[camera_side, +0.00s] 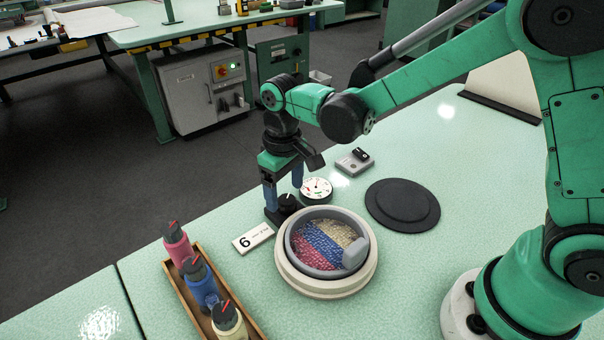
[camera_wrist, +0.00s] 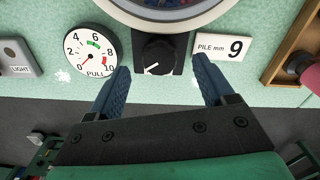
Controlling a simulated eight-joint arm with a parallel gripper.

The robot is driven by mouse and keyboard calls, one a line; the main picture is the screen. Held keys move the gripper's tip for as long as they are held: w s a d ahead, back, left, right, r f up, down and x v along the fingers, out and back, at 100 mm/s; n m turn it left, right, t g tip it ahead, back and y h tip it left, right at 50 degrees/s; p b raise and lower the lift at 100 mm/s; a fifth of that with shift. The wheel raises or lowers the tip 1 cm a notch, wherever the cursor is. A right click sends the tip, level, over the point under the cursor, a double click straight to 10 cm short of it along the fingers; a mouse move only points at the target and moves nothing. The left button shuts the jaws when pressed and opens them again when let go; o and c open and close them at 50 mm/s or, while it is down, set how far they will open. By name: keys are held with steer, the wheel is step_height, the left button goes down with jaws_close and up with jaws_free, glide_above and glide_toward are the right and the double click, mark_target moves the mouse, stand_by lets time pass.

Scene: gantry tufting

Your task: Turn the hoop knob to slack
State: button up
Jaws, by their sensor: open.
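The black hoop knob (camera_wrist: 158,55), with a white pointer line slanting to the lower left, sits on a dark mount at the hoop's edge. It also shows in the side view (camera_side: 287,203). My gripper (camera_wrist: 162,72) is open, with one blue finger on each side of the knob and a visible gap to it. In the side view my gripper (camera_side: 284,192) points down over the knob. The grey hoop (camera_side: 290,255) holds a red, blue and tan tufted patch. The round PULL dial (camera_wrist: 72,48) stands beside the knob; its needle is hard to read.
A PILE mm 9 card (camera_wrist: 222,47) lies on the knob's other side from the dial. A LIGHT switch box (camera_side: 354,161) stands behind. A wooden tray (camera_side: 172,276) with pink, blue and cream bottles is at front left. A black disc (camera_side: 402,205) lies right.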

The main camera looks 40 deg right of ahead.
mark_target(287, 198)
steer(key=shift+r, duration=1.7)
steer(key=shift+d+r, duration=0.1)
steer(key=s+d+r+m+t, duration=0.2)
steer(key=s+d+r+t, duration=0.3)
steer(key=s+d+t, duration=0.2)
steer(key=shift+s+d+r+m, duration=0.3)
steer(key=shift+s+d+m, duration=0.15)
steer(key=shift+s, duration=0.5)
